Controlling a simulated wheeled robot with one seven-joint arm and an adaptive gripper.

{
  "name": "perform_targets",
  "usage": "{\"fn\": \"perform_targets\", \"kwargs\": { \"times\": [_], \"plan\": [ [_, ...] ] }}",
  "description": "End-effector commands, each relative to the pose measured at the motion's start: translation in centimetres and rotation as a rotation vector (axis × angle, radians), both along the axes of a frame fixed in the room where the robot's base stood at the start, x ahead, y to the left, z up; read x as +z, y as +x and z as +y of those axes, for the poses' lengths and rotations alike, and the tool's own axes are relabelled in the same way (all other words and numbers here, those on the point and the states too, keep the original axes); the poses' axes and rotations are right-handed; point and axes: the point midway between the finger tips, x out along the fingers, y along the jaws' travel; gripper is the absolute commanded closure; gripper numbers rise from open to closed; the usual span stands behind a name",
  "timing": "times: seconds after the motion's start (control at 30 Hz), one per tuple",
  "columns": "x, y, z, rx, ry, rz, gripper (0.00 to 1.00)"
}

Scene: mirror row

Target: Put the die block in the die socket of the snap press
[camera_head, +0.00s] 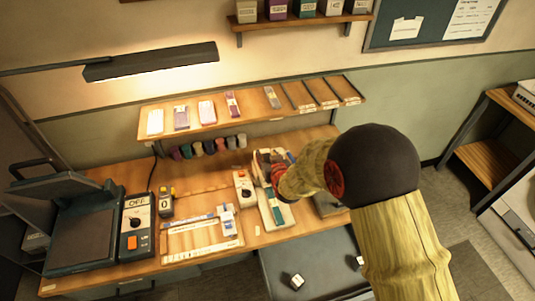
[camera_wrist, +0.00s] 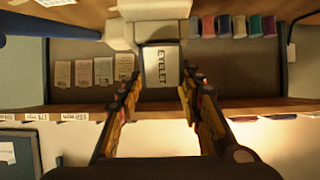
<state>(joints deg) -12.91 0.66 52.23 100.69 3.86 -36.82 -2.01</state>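My gripper (camera_wrist: 160,82) shows in the wrist view with its two fingers apart. A pale block (camera_wrist: 163,66) with the word EYELET on its face lies between the fingertips. The right fingertip is close to its edge and a narrow gap shows at the left one; I cannot tell if either touches. In the head view my forearm covers most of my gripper, which is over the bench near a grey-based device (camera_head: 278,216), perhaps the snap press. A die socket cannot be made out.
The wooden bench (camera_head: 190,180) carries a heat press (camera_head: 80,225) and a control box marked OFF (camera_head: 135,228) at the left. Several spools (camera_head: 209,147) stand below a shelf (camera_head: 250,104). A small white cube (camera_head: 297,281) lies on a dark surface in front.

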Motion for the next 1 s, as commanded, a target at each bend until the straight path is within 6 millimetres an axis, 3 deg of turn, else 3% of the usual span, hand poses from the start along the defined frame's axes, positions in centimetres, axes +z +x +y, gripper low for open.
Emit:
{"fn": "perform_targets", "kwargs": {
  "times": [0.17,0.57,1.0],
  "plan": [
    [0.6,0.3,0.0,0.000,0.002,-0.010,0.52],
    [1.2,-0.1,0.0,0.000,0.004,-0.016,0.52],
    [4.6,-6.5,-1.2,0.000,0.004,-0.020,0.52]
  ]
}}
